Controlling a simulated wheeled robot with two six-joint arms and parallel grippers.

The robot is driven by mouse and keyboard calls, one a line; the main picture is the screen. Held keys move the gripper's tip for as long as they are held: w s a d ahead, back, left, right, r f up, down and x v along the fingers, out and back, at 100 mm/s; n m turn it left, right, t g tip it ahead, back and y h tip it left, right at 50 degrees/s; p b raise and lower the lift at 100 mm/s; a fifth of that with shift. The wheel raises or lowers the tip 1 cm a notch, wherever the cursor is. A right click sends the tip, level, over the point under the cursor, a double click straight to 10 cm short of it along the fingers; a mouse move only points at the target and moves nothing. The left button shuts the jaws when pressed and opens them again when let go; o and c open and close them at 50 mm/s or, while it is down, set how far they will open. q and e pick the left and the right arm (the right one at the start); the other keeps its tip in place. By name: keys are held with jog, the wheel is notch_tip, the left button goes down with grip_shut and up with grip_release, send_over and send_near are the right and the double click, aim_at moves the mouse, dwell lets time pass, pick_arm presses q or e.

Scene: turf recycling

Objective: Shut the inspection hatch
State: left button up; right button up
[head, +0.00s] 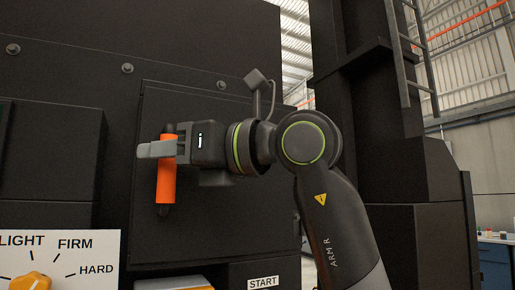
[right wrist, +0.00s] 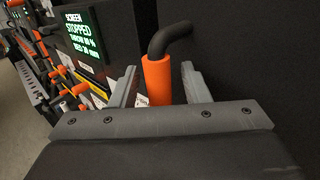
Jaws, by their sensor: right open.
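The inspection hatch appears to be the large dark panel (head: 245,225) on the machine's black wall in the head view. I cannot tell whether it is flush or slightly ajar. Its upright handle, with an orange sleeve (head: 166,180) and black ends, is near the panel's left edge. My right gripper (head: 157,149) is at the upper part of the sleeve, with its grey fingers open. In the right wrist view the orange sleeve (right wrist: 158,82) stands between the two fingers, with a gap visible on the right side. My left gripper is not in view.
A dial panel (head: 100,243) marked LIGHT, FIRM and HARD is at lower left, with an orange knob (head: 31,281). A START label (head: 263,282) is below the hatch. A ladder (head: 409,55) is at right. A lit screen (right wrist: 84,38) reads STOPPED.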

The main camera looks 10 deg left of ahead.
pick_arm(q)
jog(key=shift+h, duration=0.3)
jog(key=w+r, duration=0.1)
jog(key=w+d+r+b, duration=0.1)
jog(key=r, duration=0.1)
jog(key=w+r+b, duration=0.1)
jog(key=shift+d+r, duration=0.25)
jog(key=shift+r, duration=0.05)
pick_arm(e)
jog(key=v, duration=1.7)
jog(key=shift+w+f, duration=0.1)
